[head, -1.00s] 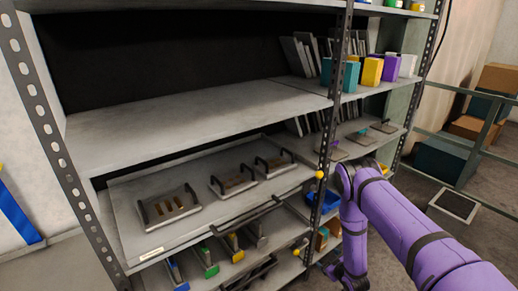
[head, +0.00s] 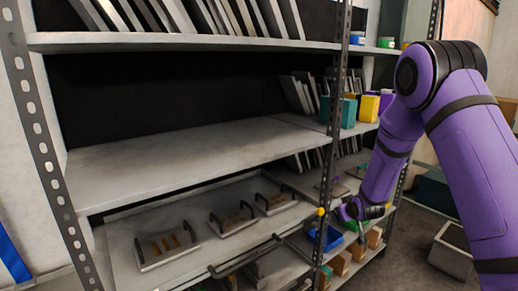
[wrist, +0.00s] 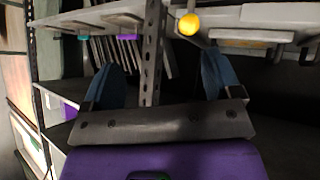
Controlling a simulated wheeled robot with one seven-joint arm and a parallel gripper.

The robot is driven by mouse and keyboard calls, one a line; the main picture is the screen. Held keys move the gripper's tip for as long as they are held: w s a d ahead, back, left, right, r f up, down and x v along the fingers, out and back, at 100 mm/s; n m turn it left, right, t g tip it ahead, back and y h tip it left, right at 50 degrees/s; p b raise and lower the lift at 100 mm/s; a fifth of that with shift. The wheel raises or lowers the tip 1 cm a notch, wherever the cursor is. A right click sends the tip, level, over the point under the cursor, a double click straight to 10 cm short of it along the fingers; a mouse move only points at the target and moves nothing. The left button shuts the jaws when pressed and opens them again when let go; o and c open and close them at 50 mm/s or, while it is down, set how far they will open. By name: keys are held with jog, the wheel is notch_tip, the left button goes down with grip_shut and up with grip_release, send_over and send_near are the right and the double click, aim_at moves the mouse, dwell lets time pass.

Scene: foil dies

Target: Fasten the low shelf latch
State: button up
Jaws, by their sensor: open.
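A round yellow knob (head: 320,211), which looks like part of a latch, sits by the middle perforated post at the right front corner of the pull-out tray (head: 120,235). A yellow knob (wrist: 190,24) also shows in the wrist view, at the top, just beyond my right-hand finger; I cannot tell which latch it belongs to. My gripper (head: 352,209) is just right of the post in the head view, small and dark. In the wrist view its two blue fingers (wrist: 160,80) stand wide apart with nothing between them. A second, lower knob is not visible in the head view.
Dies with dark handles lie in the tray. A handle bar (head: 245,256) runs along the tray's front. A blue bin (head: 325,238) and cardboard boxes (head: 341,264) are low on the right. The perforated post (head: 333,130) stands close to my gripper. The middle shelf (head: 190,155) has a bare surface.

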jog(key=s+r+m+g, duration=0.1)
jog(key=s+r, duration=0.8)
jog(key=r, duration=0.4)
jog(key=s+r+m+g, duration=0.1)
jog(key=s+r, duration=0.8)
jog(key=r, duration=0.4)
jog(key=s+r+m+g, duration=0.1)
jog(key=s+r, duration=0.2)
jog(key=s, duration=1.1)
jog(key=s+r+m+g, duration=0.1)
jog(key=s+r, duration=0.2)
jog(key=s, duration=1)
jog(key=shift+s+r+g, duration=0.3)
jog(key=shift+s+g, duration=0.1)
